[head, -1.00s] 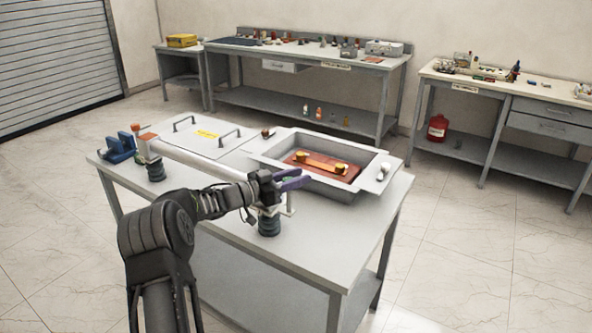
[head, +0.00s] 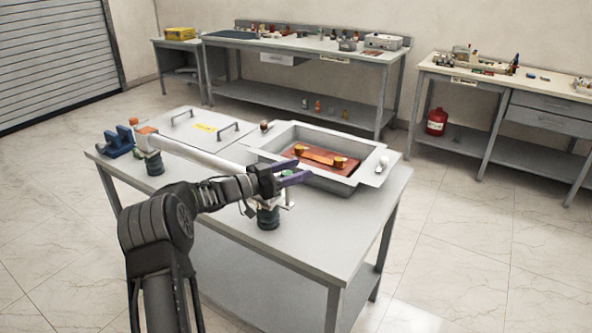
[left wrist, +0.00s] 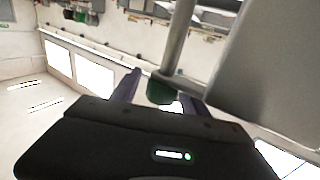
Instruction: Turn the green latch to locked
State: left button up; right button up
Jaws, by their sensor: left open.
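A green part (left wrist: 160,90), likely the latch, shows in the left wrist view below a grey rod, between the two purple fingers of my left gripper (left wrist: 158,94). I cannot tell whether the fingers touch it. In the head view my left gripper (head: 296,175) is open over the near side of the table, at the right end of the white tube (head: 195,151) and above a dark ribbed bushing (head: 268,216). The latch is mostly hidden by the gripper there. My right gripper is not in view.
The grey table (head: 330,235) holds an open grey tank (head: 375,170) with a copper-coloured block (head: 320,160) inside. A lid with two handles (head: 200,128) and a blue clamp (head: 119,142) lie left. The table's front right is clear.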

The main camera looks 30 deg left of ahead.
aim_at(282, 174)
pick_arm(q)
jog(key=shift+b+v, duration=1.05)
jog(key=shift+v, duration=2.85)
